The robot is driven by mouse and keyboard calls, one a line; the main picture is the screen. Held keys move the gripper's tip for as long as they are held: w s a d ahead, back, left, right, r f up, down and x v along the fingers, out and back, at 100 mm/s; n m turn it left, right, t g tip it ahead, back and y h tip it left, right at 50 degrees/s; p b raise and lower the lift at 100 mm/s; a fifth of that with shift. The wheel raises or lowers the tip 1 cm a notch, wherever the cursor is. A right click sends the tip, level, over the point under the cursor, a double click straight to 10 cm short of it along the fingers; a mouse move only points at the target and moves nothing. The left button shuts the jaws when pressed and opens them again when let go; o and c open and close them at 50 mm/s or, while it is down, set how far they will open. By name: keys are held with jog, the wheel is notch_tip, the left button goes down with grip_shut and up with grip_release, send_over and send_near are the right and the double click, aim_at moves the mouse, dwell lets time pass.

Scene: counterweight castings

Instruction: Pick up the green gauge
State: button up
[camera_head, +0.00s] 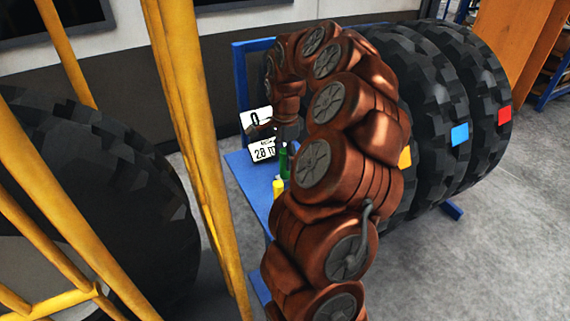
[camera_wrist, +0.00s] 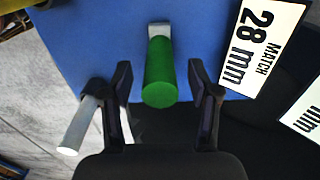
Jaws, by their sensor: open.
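The green gauge (camera_wrist: 160,82) is a green cylinder with a pale metal end, seen in the wrist view over the blue surface (camera_wrist: 105,35). In the head view the green gauge (camera_head: 284,163) shows as a small upright green piece, partly hidden by my arm. My gripper (camera_wrist: 160,85) is open in the wrist view, one finger on each side of the green cylinder, with gaps to both. Nothing is held. In the head view my gripper's fingers are largely hidden by my arm.
A yellow gauge (camera_head: 278,187) stands close to the green one; a pale cylinder (camera_wrist: 80,125) lies outside my left finger. A "MATCH 28 mm" sign (camera_wrist: 262,45) is at the right. Large tyres (camera_head: 450,110) and yellow bars (camera_head: 195,140) flank the blue stand.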

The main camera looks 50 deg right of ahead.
jog(key=shift+f, duration=0.55)
jog(key=c, duration=1.1)
jog(key=shift+o, duration=0.2)
jog(key=shift+r, duration=0.1)
